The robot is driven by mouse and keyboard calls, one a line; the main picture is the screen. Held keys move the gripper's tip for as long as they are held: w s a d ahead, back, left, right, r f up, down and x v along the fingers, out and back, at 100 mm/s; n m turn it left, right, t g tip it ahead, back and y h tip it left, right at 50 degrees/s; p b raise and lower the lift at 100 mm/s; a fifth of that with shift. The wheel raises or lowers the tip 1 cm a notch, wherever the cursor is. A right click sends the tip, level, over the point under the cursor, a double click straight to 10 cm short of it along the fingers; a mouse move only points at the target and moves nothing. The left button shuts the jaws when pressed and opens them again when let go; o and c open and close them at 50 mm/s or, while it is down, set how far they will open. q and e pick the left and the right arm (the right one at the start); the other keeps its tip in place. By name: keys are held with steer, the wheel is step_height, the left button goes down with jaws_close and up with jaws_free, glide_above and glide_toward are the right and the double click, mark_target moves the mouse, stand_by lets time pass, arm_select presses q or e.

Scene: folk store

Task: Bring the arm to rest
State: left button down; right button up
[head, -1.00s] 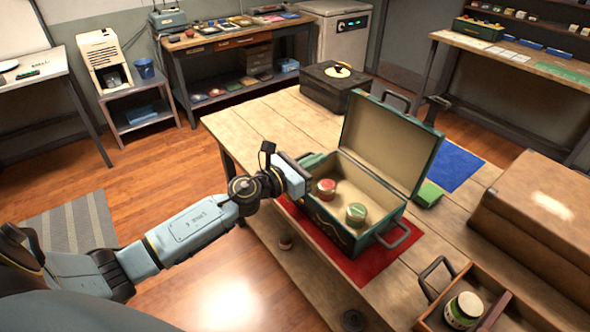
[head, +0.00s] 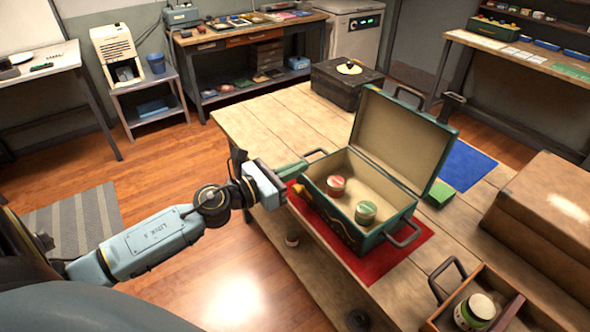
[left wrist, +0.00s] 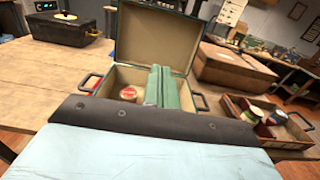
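My left gripper (head: 292,171) is at the left edge of the open green case (head: 352,228), apart from the cans inside. Its teal fingers (left wrist: 162,88) lie side by side in the left wrist view, with nothing seen between them. The case stands on a red mat (head: 405,257) with its lid (head: 402,135) up. A red-topped can (head: 337,185) and a green-topped can (head: 365,211) stand inside it. In the left wrist view the fingers hide part of the case, and only the red-topped can (left wrist: 128,93) shows. My right gripper is out of view.
A black box (head: 346,88) stands at the table's back. A brown case (head: 545,215) and an open tray (head: 447,318) with a can (head: 475,310) are at the right. Left of the table is open floor.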

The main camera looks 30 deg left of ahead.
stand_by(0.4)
